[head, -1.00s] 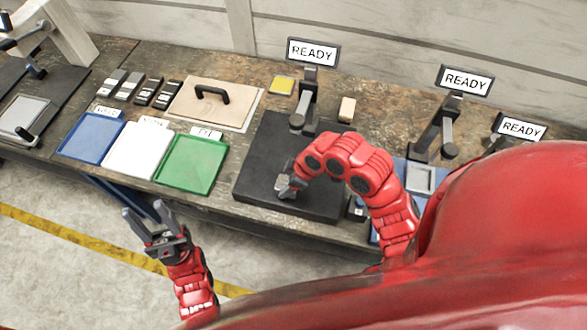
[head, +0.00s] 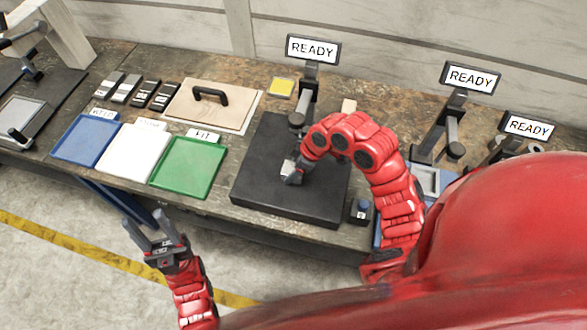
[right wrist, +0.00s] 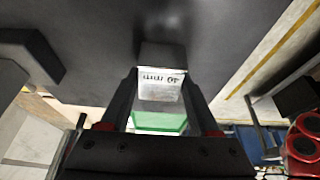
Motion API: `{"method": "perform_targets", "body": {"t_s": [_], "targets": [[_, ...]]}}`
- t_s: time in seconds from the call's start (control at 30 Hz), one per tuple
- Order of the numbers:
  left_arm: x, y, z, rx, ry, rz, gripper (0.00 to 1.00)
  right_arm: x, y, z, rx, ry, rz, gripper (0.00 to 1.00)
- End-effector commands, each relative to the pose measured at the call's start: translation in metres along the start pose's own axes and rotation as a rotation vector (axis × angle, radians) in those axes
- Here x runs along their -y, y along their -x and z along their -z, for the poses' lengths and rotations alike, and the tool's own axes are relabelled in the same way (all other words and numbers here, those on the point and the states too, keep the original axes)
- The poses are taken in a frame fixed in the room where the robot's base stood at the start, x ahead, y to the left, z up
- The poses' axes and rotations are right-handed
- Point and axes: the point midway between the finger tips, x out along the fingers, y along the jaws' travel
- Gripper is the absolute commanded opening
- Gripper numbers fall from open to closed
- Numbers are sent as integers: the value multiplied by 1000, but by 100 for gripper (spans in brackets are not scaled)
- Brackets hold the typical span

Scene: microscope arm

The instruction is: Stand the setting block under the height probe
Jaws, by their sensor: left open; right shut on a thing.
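The setting block, a small light grey metal block (head: 287,167), is in my right gripper (head: 292,174) over the black plate. In the right wrist view the block (right wrist: 160,88) sits between the fingers, with dark markings on its face. I cannot tell whether it touches the plate. The height probe (head: 298,119) hangs from a dark post at the back of the black plate (head: 260,185). The block is in front of the probe and a little left of it, apart from it in the head view. My left gripper (head: 155,232) is open and empty, off the bench's front edge.
A READY sign (head: 313,48) tops the probe's post. Blue (head: 88,140), white (head: 133,153) and green (head: 188,167) trays lie left of the plate. Other stands with READY signs are further right.

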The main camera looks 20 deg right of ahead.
Motion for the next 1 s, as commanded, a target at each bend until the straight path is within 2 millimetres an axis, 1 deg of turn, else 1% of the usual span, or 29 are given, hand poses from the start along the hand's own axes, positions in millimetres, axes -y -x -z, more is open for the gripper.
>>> {"method": "perform_targets", "body": {"t_s": [0.17, 0.2, 0.33, 0.37, 0.63, 0.7, 0.77, 0.87, 0.9, 1.0], "targets": [[0, 2, 0, 0, 0, 0, 50, 0, -2, 0, -2, 0, -2, 0], [0, 2, 0, 0, 0, 0, 50, 0, -2, -1, -1, 0, -2, 66], [0, 2, 0, 0, 0, 0, 50, 0, -2, -1, 0, 0, -1, 89], [0, 2, 0, 0, 0, 0, 50, 0, -2, -1, 0, 0, -1, 92], [0, 1, 0, 0, 0, 0, 50, 0, -1, -1, 1, -1, 0, 92], [0, -2, 0, 0, 0, 0, 50, 0, 2, 0, 1, -1, -1, 92], [0, 2, 0, 0, 0, 0, 50, 0, 6, 0, -2, -2, -1, 92], [0, 6, -1, 0, 0, 0, 50, -2, 21, 0, -4, -3, -3, 92], [0, 7, -1, 0, 0, 0, 50, -2, 29, -1, -2, -3, -5, 92], [0, 4, -1, 0, 0, 0, 50, -3, 56, 1, -3, -1, -9, 92]]}}
